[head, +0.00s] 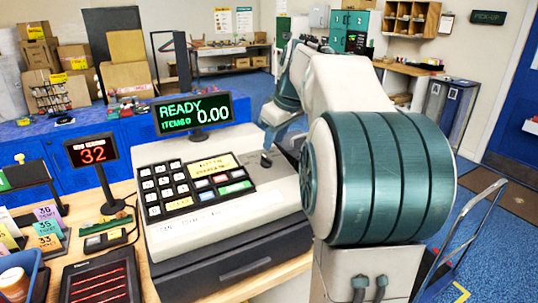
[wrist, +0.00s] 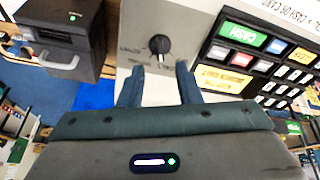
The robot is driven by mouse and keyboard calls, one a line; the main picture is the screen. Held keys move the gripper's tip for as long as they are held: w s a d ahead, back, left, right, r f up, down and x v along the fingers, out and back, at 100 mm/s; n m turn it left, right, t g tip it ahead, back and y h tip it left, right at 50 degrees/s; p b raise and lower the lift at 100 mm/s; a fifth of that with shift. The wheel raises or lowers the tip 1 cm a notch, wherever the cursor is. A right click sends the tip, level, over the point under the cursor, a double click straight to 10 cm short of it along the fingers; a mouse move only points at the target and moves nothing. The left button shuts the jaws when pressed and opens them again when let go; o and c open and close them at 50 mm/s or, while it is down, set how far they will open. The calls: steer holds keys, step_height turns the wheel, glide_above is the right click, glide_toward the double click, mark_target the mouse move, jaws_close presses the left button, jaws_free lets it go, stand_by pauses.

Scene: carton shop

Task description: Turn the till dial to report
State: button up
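The till (head: 215,215) stands on the counter with its keypad facing up. Its customer display (head: 193,114) reads READY, ITEMS 0 and 0.00. The till dial (wrist: 159,44) is a small black round knob on the till's pale top, beside the keypad (wrist: 262,60). Small lettering around the dial is too blurred to read. My gripper (wrist: 158,68) is open and empty. Its two teal fingers point toward the dial, which shows just beyond the gap between the fingertips; I see no contact. In the head view my arm covers the till's right side.
A number display (head: 92,150) showing 32 stands left of the till. Numbered cards (head: 48,228) and a dark tray with red lines (head: 100,283) lie further left. In the wrist view a dark boxy device (wrist: 62,35) stands beside the till.

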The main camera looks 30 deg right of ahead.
mark_target(267, 158)
steer(key=x, duration=0.6)
steer(key=shift+f, duration=0.2)
steer(key=shift+c, duration=0.3)
jaws_close()
